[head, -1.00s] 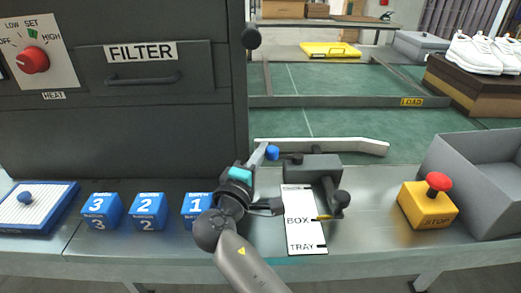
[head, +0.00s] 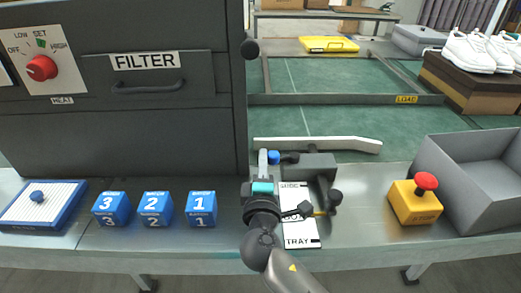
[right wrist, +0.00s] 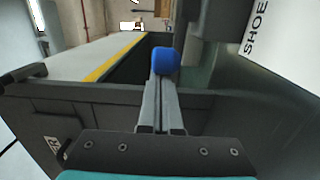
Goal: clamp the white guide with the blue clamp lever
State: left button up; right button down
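The white guide (head: 318,144) is a long pale bar lying along the far edge of the steel bench, its right end bent. The blue clamp lever knob (head: 274,157) stands by the guide's near side, at the left of a dark grey block (head: 318,162). My right gripper (head: 263,156) has its two fingers together, pointing away from me, just left of the knob. In the right wrist view the blue knob (right wrist: 166,61) appears at the fingertips (right wrist: 160,82); I cannot tell whether they touch. The lever's arm is mostly hidden. My left gripper is out of view.
A white BOX/TRAY label plate (head: 300,238) lies partly under my right wrist. Numbered blue blocks (head: 155,208) stand to the left. A yellow stop button box (head: 415,203) and grey bin (head: 450,190) are to the right. The filter cabinet (head: 120,110) rises at the left.

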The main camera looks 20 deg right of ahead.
aim_at(277, 160)
jog(key=shift+s+d+r+n+t+y+p, duration=0.1)
jog(key=shift+s+d+n+t+y+p, duration=0.1)
jog(key=shift+s+n+y, duration=0.25)
jog(key=shift+s+d+n+t+y+p, duration=0.1)
jog(key=shift+s+d+n+y+p, duration=0.2)
jog(key=shift+y, duration=0.35)
jog(key=shift+s+d+n+y, duration=0.15)
jog(key=shift+s+n+y, duration=0.3)
jog(key=shift+n+y, duration=0.6)
jog(key=shift+s+d+m, duration=0.3)
jog(key=shift+s+d, duration=0.25)
jog(key=shift+s, duration=0.2)
jog(key=y, duration=0.1)
jog(key=d+n+y, duration=0.1)
jog(key=shift+s+n+y, duration=0.3)
jog(key=shift+s+y, duration=0.05)
jog(key=shift+s, duration=0.05)
jog(key=shift+s+d, duration=0.35)
jog(key=shift+d, duration=0.05)
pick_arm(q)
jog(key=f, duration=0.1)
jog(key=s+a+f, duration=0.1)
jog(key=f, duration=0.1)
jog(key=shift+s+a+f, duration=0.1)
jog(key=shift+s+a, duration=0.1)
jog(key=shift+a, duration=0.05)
pick_arm(e)
jog(key=shift+s+d, duration=0.1)
jog(key=shift+d, duration=0.2)
